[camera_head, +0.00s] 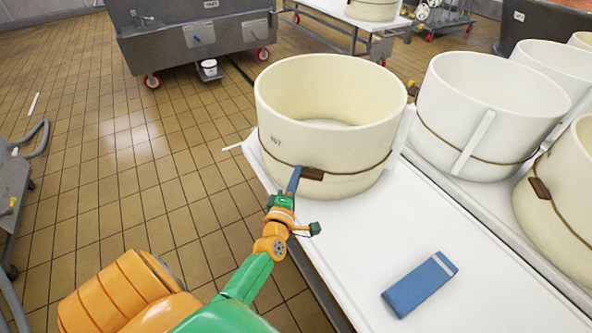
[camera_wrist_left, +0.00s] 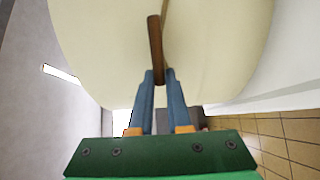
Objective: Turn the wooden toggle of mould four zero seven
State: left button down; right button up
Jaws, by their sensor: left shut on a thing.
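The cream mould (camera_head: 330,120) marked with a small number that looks like 407 stands on the white table, open at the top. A cord runs around its lower wall. Its brown wooden toggle (camera_head: 313,174) sits at the cord on the near side. My left gripper (camera_head: 294,180) reaches it from the left. In the left wrist view the blue fingers (camera_wrist_left: 160,76) are shut on the lower end of the toggle (camera_wrist_left: 155,42), whose upper part sticks out beyond the fingertips against the mould wall. My right gripper is not in view.
A blue block (camera_head: 420,285) with a pale stripe lies on the white table (camera_head: 370,245). Several more moulds (camera_head: 487,115) stand close together on the right. A grey wheeled vat (camera_head: 200,38) stands at the back.

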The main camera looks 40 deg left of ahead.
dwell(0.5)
pick_arm(q)
jog(key=c, duration=0.9)
grip_release()
jog(key=shift+w, duration=0.1)
jog(key=shift+o, duration=0.2)
jog(key=v, duration=0.7)
jog(key=shift+p, duration=0.35)
